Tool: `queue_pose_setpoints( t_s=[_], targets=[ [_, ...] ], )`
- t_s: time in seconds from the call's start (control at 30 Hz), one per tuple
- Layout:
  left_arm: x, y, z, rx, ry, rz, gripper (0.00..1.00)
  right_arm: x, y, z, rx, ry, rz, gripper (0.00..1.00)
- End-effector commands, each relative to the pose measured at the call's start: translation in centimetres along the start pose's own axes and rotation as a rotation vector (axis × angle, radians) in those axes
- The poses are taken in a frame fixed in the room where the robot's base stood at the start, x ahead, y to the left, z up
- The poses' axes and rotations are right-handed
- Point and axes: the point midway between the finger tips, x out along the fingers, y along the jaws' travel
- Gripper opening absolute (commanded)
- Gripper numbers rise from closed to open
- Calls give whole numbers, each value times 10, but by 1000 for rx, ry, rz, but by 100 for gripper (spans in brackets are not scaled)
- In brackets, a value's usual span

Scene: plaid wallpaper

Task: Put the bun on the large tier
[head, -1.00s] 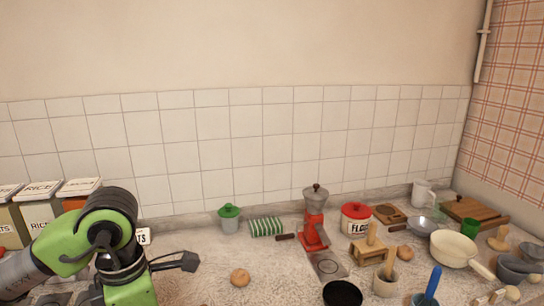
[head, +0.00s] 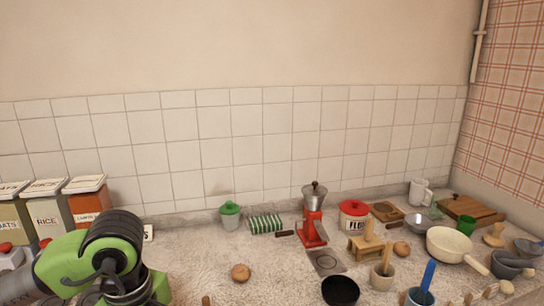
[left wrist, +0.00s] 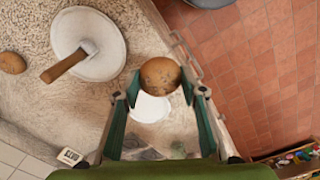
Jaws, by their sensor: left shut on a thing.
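My left gripper (left wrist: 160,88) is shut on a round brown bun (left wrist: 160,70), held between its green fingertips in the left wrist view. A large white round tier (left wrist: 108,62) with a wooden handle lies to the left of the held bun. A smaller white disc (left wrist: 152,108) shows behind and just below the bun, partly hidden. Its exact height apart from the bun cannot be told. In the head view my left arm comes in at the lower left, and its fingers and the held bun are out of sight. My right gripper is not in view.
Another bun (head: 240,272) lies on the counter. A green-lidded jar (head: 230,216), a striped cloth (head: 265,224) and a red grinder (head: 313,220) stand behind it. A black pan (head: 340,290) and several kitchen items crowd the right. The red-tiled floor (left wrist: 250,60) lies past the counter edge.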

Motion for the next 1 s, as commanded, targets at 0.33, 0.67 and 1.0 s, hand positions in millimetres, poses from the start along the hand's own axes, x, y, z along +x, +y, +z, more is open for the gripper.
queue_pose_setpoints(
  t_s=[0.33, 0.67, 1.0],
  targets=[
    [20, -11, 8, 693, 0, -1, 17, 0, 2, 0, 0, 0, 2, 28],
    [34, -20, 14, 1189, -7, 0, 17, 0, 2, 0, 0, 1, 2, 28],
    [37, -21, 15, 1293, -9, 2, 17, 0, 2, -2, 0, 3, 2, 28]
  ],
)
